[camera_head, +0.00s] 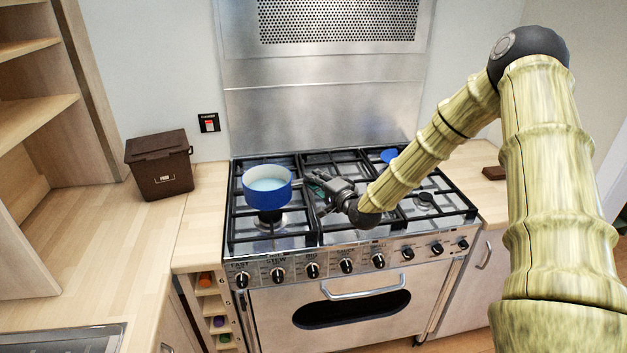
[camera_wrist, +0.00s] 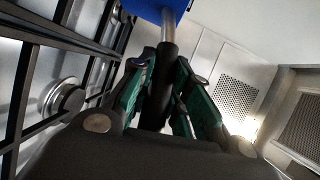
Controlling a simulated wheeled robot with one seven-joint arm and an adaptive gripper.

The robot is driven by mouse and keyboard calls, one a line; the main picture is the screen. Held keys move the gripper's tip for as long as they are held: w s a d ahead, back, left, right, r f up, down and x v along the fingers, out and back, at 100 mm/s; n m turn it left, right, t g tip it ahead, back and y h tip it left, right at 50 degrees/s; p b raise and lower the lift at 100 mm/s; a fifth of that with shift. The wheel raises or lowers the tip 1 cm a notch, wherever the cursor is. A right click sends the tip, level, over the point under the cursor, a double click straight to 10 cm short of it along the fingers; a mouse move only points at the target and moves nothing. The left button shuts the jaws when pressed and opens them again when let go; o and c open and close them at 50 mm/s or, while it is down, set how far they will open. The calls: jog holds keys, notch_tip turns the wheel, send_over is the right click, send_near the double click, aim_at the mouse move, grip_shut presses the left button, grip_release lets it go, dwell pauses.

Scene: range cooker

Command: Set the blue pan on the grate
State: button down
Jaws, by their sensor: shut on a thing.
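The blue pan (camera_head: 267,191) has a pale inside and appears upright over the left part of the black grate (camera_head: 239,229) in the head view. Whether it touches the bars cannot be told. My gripper (camera_head: 312,181) is to the right of the pan, shut on its handle. In the wrist view, my gripper (camera_wrist: 163,88) has its green-padded fingers on both sides of the dark handle, and a blue corner of the pan (camera_wrist: 153,8) shows at the top. Most of the pan is out of that view.
A brown lidded box (camera_head: 159,163) stands on the left counter (camera_head: 131,222). The steel backsplash (camera_head: 318,118) rises behind the cooker. Control knobs (camera_head: 312,270) line its front.

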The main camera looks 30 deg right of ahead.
jog(key=shift+w+f+b, duration=0.2)
jog(key=shift+f+b, duration=1.2)
jog(key=shift+f, duration=1.1)
jog(key=shift+r, duration=0.1)
jog(key=shift+s+f+b, duration=0.1)
jog(key=shift+f+b, duration=0.45)
jog(key=shift+f, duration=0.05)
jog(key=c, duration=1.3)
grip_release()
jog(key=shift+o, duration=0.2)
jog(key=shift+f, duration=0.1)
jog(key=s+d+r, duration=0.1)
jog(key=s, duration=1.1)
jog(key=shift+d, duration=0.3)
